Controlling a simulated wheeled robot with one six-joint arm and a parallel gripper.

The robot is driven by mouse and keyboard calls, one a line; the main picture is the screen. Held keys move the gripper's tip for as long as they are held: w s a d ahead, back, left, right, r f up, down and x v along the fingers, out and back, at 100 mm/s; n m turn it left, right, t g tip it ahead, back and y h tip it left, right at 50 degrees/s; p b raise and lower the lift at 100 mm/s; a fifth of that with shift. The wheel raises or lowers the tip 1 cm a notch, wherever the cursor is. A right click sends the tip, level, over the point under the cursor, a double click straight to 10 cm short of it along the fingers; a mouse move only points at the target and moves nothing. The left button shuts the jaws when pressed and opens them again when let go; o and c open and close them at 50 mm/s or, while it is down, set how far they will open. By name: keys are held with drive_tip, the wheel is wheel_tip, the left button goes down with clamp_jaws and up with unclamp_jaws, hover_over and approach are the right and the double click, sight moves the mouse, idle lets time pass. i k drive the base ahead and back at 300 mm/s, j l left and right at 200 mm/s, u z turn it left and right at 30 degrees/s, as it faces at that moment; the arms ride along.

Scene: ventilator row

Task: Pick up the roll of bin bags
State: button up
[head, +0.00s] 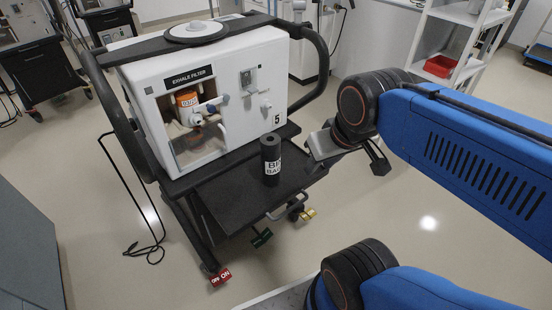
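The roll of bin bags (270,164) is a black upright cylinder with a white label. It stands on the black shelf (229,207) at the front of the ventilator cart, near the shelf's right side. My gripper (346,161) is to the right of the roll, apart from it and not holding it. The gripper is seen at an angle and partly hidden by my wrist, so its finger gap is unclear.
The white ventilator (240,120) marked 5 rises behind the roll, with an orange-topped filter (186,99) in its bay. A cart handle (316,62) curves at the right. A black cable (128,190) hangs at left.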

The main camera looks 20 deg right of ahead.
sight(271, 162)
drive_tip(key=k+j, duration=0.1)
drive_tip(key=j, duration=0.3)
drive_tip(key=k+j+z, duration=0.1)
drive_tip(key=j, duration=0.3)
drive_tip(key=k+j, duration=0.15)
drive_tip(key=j, duration=0.2)
drive_tip(key=k+j+z, duration=0.1)
drive_tip(key=j, duration=0.3)
drive_tip(key=k, duration=0.05)
